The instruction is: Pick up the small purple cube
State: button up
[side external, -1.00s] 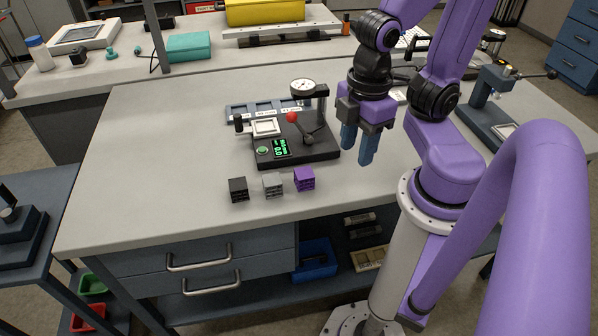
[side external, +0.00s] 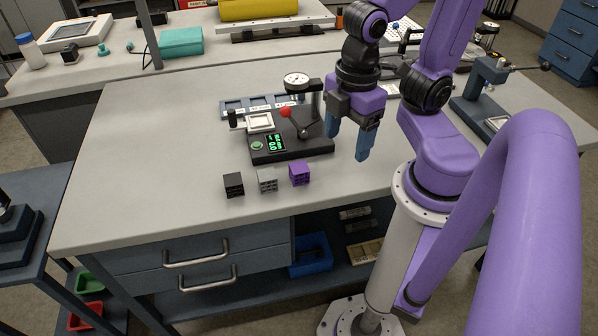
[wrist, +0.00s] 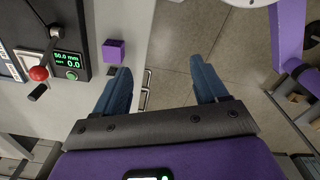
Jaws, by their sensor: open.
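The small purple cube (side external: 300,174) sits on the light grey bench, at the right end of a short row of cubes. It also shows in the wrist view (wrist: 113,51), up and left of my left finger. My gripper (side external: 348,142) has blue fingers and is open, empty and pointing down. In the side view it is to the right of the purple cube and higher than it, beside the test device. In the wrist view my gripper (wrist: 160,82) has its fingers wide apart, with floor and the bench edge visible between them.
A grey lattice cube (side external: 267,180) and a black cube (side external: 234,185) stand left of the purple one. A dark test device (side external: 290,145) with a dial gauge and red-knobbed lever stands just behind them. The bench front edge is close. The bench (side external: 130,160) is clear at left.

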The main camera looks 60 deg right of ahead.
jog(key=w+d+r+n, duration=0.2)
jog(key=w+n, duration=0.8)
jog(key=n, duration=0.4)
send_over(300, 169)
jog(key=f, duration=1.1)
jog(key=shift+w+d+f, duration=0.25)
jog(key=shift+d+f, duration=0.1)
jog(key=shift+f, duration=0.05)
jog(key=shift+s+a+f, duration=0.1)
jog(key=shift+a+f, duration=0.1)
jog(key=shift+f, duration=1.25)
jog(key=shift+s+a+f, duration=0.1)
jog(key=shift+a+f, duration=0.05)
jog(key=shift+f, duration=1.3)
jog(key=shift+c, duration=0.3)
jog(key=c, duration=1)
